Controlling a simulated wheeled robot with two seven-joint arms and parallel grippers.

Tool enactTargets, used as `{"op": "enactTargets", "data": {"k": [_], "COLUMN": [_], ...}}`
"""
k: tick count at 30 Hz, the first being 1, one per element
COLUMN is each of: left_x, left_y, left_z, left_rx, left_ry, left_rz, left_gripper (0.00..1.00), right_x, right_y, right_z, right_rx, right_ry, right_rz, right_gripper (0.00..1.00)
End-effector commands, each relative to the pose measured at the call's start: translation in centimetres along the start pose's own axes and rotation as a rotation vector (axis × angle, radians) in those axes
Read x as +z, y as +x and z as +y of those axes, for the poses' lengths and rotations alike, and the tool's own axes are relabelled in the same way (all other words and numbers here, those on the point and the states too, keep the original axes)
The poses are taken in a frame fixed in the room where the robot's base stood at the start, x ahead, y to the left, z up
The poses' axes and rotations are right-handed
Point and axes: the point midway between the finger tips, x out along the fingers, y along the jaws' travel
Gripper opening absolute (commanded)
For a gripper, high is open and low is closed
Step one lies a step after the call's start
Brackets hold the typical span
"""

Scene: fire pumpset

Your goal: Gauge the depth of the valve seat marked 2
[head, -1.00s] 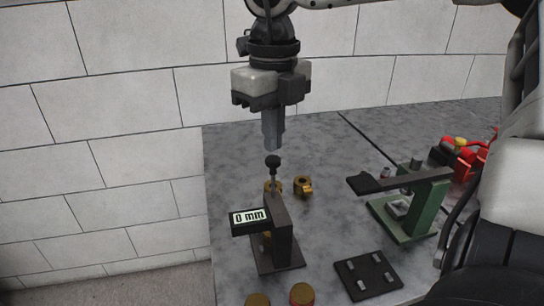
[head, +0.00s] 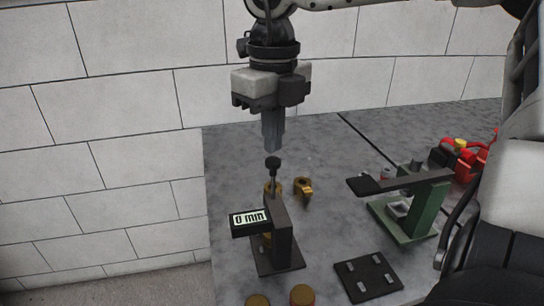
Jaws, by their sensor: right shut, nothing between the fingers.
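A depth gauge (head: 281,243) stands on the grey bench at front left. Its display reads 0 mm (head: 249,218), and its black-knobbed plunger (head: 273,164) stands up from the top. A brass part (head: 267,240) is partly visible at the gauge, mostly hidden by its frame. Two brass parts lie behind the gauge, one (head: 303,188) in the clear and one (head: 271,187) partly hidden by the plunger. I cannot read a mark 2 on any of them. My right gripper (head: 272,146) points down, shut and empty, just above the plunger knob. My left gripper is not in view.
A green press-like stand (head: 424,213) with a black lever stands at right. A black plate (head: 367,277) with several small pegs lies in front. Two round brass-coloured tops (head: 301,294) show at the bottom edge. Red pump parts (head: 467,157) stand at far right. The back left bench is clear.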

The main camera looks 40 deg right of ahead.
Motion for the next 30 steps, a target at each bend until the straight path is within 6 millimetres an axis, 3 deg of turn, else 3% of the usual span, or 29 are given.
{"op": "enactTargets", "data": {"k": [18, 30], "left_x": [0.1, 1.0], "left_y": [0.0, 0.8], "left_z": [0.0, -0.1], "left_rx": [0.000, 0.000], "left_ry": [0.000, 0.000], "left_rz": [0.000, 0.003], "left_gripper": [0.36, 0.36], "right_x": [0.0, 0.0], "right_y": [0.1, 1.6], "right_z": [0.0, 0.0], "right_rx": [0.000, 0.000], "right_ry": [0.000, 0.000], "right_rz": [0.000, 0.000], "right_gripper": [0.00, 0.00]}}
